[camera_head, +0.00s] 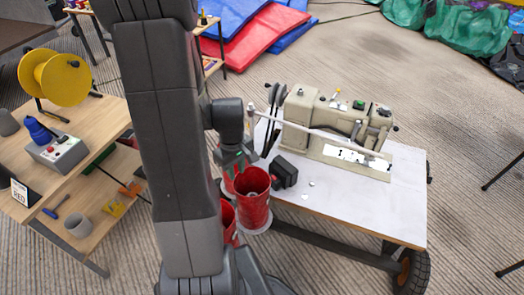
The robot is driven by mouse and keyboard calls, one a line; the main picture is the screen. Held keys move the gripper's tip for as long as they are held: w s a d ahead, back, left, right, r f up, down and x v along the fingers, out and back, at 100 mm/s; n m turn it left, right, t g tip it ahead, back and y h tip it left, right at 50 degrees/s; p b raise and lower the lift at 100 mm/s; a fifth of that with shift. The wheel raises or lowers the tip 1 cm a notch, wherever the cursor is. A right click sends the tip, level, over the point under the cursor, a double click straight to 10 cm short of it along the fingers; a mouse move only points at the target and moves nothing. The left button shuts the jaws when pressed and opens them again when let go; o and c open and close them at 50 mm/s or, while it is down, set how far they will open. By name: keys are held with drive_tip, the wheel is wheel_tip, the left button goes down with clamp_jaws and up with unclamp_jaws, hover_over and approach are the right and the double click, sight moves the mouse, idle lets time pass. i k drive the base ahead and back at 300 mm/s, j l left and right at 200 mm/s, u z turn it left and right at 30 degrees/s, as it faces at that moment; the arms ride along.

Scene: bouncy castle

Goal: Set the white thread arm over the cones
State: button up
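The white thread arm (325,132) is a long pale rod. It slants from a post end at the upper left of the table down to the right, across the front of the sewing machine (335,125). The red cones (255,205) stand at the table's left end, one in front and others partly hidden behind my arm. The front one has an open top and a pale disc under it. My gripper (234,160) is just above and behind the front cone, near the rod's left end. Its fingers are too small and covered to read.
The white sewing table (385,205) has wheels and some bare top at the front right. A wooden bench (100,185) at left holds a yellow spool (58,78), a grey control box (60,153) and cups. Folded red and blue castle sheets (260,30) lie behind. Open floor lies to the right.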

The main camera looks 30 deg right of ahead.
sight(251, 112)
drive_tip(key=l+z, duration=0.3)
drive_tip(key=l, duration=0.35)
drive_tip(key=i+l+z, duration=0.15)
drive_tip(key=l+z, duration=0.15)
drive_tip(key=l, duration=0.3)
